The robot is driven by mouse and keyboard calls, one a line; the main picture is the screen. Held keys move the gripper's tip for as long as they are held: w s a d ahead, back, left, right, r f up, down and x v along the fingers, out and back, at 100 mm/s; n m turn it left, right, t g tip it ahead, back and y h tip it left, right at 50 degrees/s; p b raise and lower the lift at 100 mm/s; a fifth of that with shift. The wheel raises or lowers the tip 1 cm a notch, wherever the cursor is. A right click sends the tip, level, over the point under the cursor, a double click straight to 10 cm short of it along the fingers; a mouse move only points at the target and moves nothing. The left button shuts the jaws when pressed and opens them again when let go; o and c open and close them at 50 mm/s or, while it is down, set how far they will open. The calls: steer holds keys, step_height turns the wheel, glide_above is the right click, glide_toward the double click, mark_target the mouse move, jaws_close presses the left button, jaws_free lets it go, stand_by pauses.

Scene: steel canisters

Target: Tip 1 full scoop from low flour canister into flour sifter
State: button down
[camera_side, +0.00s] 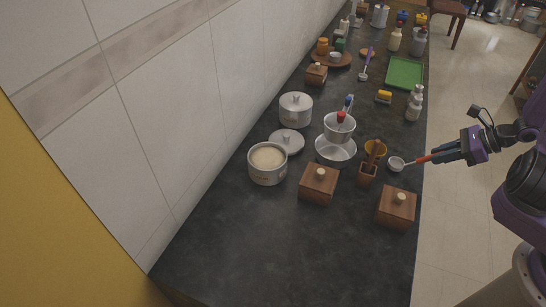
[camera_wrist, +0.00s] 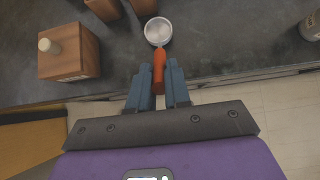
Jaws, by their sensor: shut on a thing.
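My gripper (camera_side: 436,156) is shut on the orange handle of a small metal scoop (camera_side: 397,164), over the right edge of the counter. In the wrist view the scoop (camera_wrist: 158,32) points away from my fingers (camera_wrist: 158,78); its bowl looks pale grey, and I cannot tell whether anything is in it. The low flour canister (camera_side: 268,177) stands open at the left, with pale flour (camera_side: 268,157) near its rim. A metal sifter (camera_side: 339,133) with a red knob and blue handle sits at or over a wide metal bowl (camera_side: 335,153), between canister and scoop.
A loose lid (camera_side: 286,143) lies behind the low canister, beside a taller lidded canister (camera_side: 296,112). Wooden boxes (camera_side: 319,187) (camera_side: 396,210), a wooden utensil holder (camera_side: 367,174) and a yellow cup (camera_side: 380,149) stand near the scoop. The front counter is clear.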

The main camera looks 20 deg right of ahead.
steer(key=shift+r, duration=3.1)
